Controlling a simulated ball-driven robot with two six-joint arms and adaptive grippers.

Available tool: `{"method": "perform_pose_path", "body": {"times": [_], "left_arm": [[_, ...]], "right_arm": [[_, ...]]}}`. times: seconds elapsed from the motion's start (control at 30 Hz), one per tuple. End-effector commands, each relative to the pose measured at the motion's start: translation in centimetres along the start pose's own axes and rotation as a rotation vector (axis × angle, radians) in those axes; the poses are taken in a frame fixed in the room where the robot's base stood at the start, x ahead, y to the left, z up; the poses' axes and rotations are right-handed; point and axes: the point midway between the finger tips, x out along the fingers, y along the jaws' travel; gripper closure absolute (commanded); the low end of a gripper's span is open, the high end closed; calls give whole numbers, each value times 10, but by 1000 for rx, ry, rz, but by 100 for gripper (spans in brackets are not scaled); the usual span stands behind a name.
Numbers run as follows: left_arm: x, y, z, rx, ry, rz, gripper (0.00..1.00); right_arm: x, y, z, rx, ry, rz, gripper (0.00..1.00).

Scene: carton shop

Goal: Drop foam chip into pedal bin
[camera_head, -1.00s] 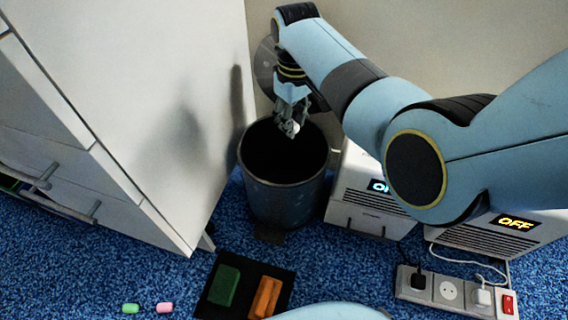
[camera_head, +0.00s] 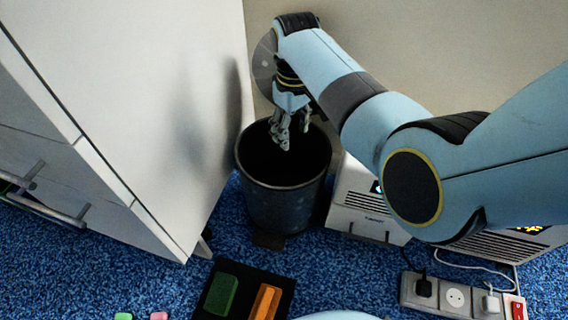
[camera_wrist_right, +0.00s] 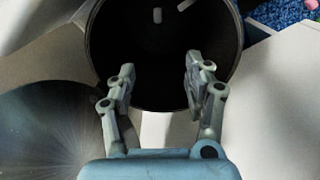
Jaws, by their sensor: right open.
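The pedal bin (camera_head: 285,206) is a dark round bin standing on the blue carpet, with its round lid (camera_head: 264,66) raised at the back. My right gripper (camera_head: 293,138) points down over the bin's mouth, open and empty. In the right wrist view its fingers (camera_wrist_right: 160,72) are spread apart above the dark opening. Two small pale pieces show against the bin's inside: one foam chip (camera_wrist_right: 157,15) and another pale piece (camera_wrist_right: 184,5) at the picture's top edge. I cannot tell whether they are resting or falling. My left gripper is not in view.
A white cabinet (camera_head: 150,110) stands close left of the bin. White appliances (camera_head: 365,208) stand to its right. A power strip (camera_head: 455,297), a black mat (camera_head: 246,283) with green and orange blocks, and small green and pink pieces (camera_head: 158,316) lie on the carpet in front.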

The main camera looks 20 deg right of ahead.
Motion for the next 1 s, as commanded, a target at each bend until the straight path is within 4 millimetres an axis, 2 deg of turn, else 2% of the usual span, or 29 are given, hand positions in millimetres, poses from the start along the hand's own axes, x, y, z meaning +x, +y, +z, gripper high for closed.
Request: {"method": "perform_pose_path", "body": {"times": [0.17, 0.27, 0.5, 0.7, 0.83, 1.0], "left_arm": [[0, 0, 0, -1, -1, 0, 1], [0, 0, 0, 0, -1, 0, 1], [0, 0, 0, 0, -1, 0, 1], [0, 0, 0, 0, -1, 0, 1], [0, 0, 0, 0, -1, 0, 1], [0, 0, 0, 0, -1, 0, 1]], "right_arm": [[-3, 0, 0, 0, 1, 0, 48], [-15, 0, -1, 0, 3, 1, 48], [-68, 0, -1, 1, 5, 0, 48], [-104, 0, -1, 0, 3, 1, 48], [-116, 0, 0, 0, 1, -1, 48], [-120, 0, 0, 0, 0, -1, 48]]}}
